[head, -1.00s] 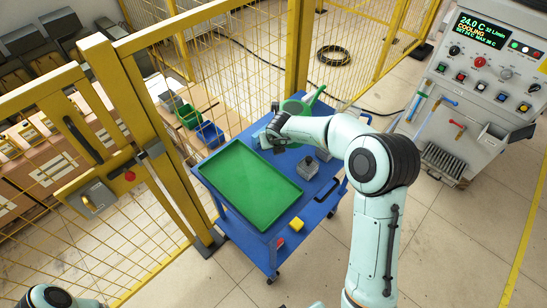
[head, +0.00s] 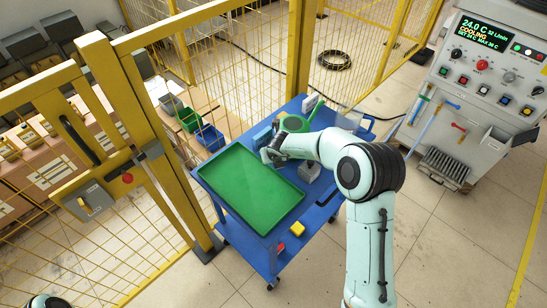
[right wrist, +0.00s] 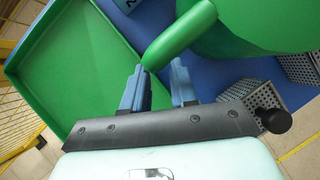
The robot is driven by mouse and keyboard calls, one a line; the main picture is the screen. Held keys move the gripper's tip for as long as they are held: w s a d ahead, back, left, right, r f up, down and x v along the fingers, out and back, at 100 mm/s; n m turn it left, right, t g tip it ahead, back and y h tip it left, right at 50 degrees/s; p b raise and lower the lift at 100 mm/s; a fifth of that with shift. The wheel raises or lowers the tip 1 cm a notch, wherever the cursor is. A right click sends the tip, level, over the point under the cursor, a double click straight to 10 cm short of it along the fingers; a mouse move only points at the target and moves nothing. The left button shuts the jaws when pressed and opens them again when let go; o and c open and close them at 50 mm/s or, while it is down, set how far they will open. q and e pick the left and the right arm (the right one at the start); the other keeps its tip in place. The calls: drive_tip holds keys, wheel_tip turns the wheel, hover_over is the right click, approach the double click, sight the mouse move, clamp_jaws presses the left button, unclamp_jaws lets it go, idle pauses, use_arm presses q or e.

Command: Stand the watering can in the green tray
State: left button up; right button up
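The green watering can (head: 294,123) stands on the blue cart behind the tray in the head view, partly hidden by my right arm. In the right wrist view its rounded body (right wrist: 255,25) is at the top, and a thick green tube of it (right wrist: 180,36) reaches down to my fingertips. My right gripper (head: 268,154) is open, its two blue fingers (right wrist: 158,80) apart near the tube's end. I cannot tell whether they touch it. The green tray (head: 235,190) lies on the cart's near left and looks empty; it also shows in the right wrist view (right wrist: 65,65). My left gripper is out of view.
A grey metal box (head: 311,172) stands right of the tray. A blue block (head: 262,138) and a white block (head: 311,102) stand near the can. Yellow mesh fencing (head: 235,60) borders the cart's left and back. A control cabinet (head: 475,85) stands to the right.

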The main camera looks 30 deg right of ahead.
drive_tip(key=shift+o, duration=0.5)
